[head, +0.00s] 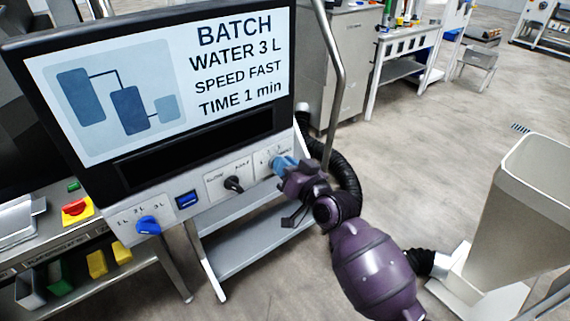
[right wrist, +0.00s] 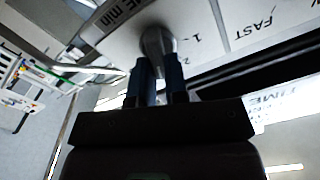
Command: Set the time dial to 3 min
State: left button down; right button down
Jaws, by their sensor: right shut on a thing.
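The time dial (right wrist: 157,42) is a grey knob on the white control panel (head: 208,190), at the panel's right end. In the right wrist view, printed marks "1" and "2" and the word "min" show around it. My right gripper (head: 284,166) is shut on the dial, its blue fingers (right wrist: 160,75) on either side of the knob. In the head view the fingers mostly cover the dial, so its pointer setting cannot be read there. The screen (head: 165,80) above reads "TIME 1 min", with water 3 L and speed fast. My left gripper is not in view.
A black speed knob (head: 233,184) sits left of the time dial. Farther left are a blue rocker (head: 187,200) and a blue water knob (head: 148,226). A metal rail (head: 334,60) and a black hose (head: 347,170) run close by my right gripper. A beige hopper (head: 515,210) stands at right.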

jog(key=shift+f, duration=0.1)
jog(key=c, duration=1.1)
grip_release()
jog(key=shift+c, duration=0.2)
jog(key=v, duration=1)
jog(key=shift+s+d, duration=0.2)
jog(key=shift+s, duration=0.15)
